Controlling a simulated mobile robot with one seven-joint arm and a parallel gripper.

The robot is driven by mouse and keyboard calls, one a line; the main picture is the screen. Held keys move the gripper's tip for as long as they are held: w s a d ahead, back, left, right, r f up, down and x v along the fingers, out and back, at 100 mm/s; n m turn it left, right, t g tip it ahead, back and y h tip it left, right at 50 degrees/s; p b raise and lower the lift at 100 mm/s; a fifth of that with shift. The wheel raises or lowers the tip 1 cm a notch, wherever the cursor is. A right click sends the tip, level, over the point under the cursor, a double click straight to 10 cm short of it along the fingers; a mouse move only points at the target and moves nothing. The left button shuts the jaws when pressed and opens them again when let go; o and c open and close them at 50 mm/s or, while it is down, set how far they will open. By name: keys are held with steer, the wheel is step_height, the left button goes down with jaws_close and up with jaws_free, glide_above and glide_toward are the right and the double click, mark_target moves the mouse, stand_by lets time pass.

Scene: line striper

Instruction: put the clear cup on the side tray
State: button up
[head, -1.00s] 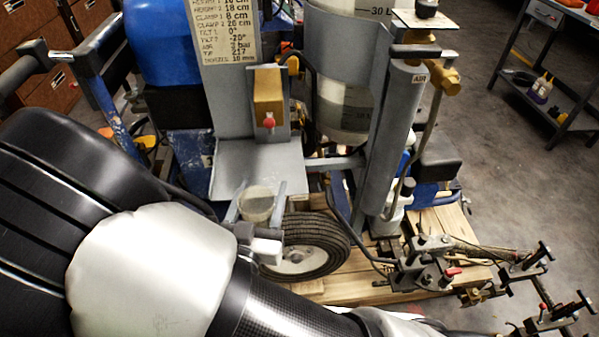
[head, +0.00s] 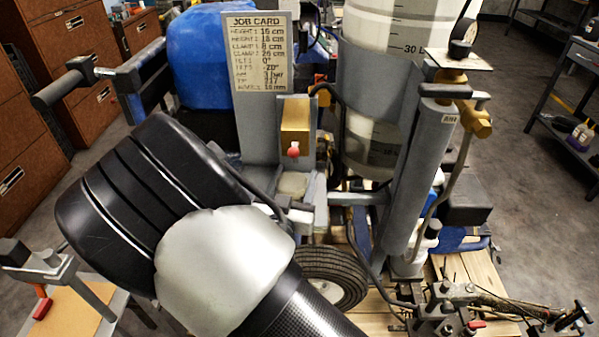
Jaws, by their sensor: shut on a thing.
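The clear cup (head: 291,184) shows small and pale near the middle of the head view, just below the gold box with the red knob. My gripper (head: 301,196) is shut on it, with a light grey finger at its right side. My black and white arm covers the cup's lower left and much of the gripper. I cannot tell for certain which surface is the side tray. A tan-topped surface with a grey edge (head: 72,312) is at the lower left, apart from the cup.
The striper's blue tank (head: 203,60), job card (head: 258,55) and large clear paint container (head: 385,40) stand behind the cup. A wheel (head: 335,275) is below. A grey clamp post with a red handle (head: 42,302) is at the lower left. Brown cabinets stand at the left.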

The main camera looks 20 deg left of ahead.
steer(key=shift+w, duration=0.6)
steer(key=w, duration=0.3)
steer(key=shift+a+f+b, duration=0.1)
steer(key=shift+f+b, duration=0.25)
steer(key=shift+f, duration=0.35)
steer(key=shift+f, duration=0.15)
steer(key=shift+f, duration=0.15)
steer(key=o, duration=1)
steer(key=shift+s, duration=0.1)
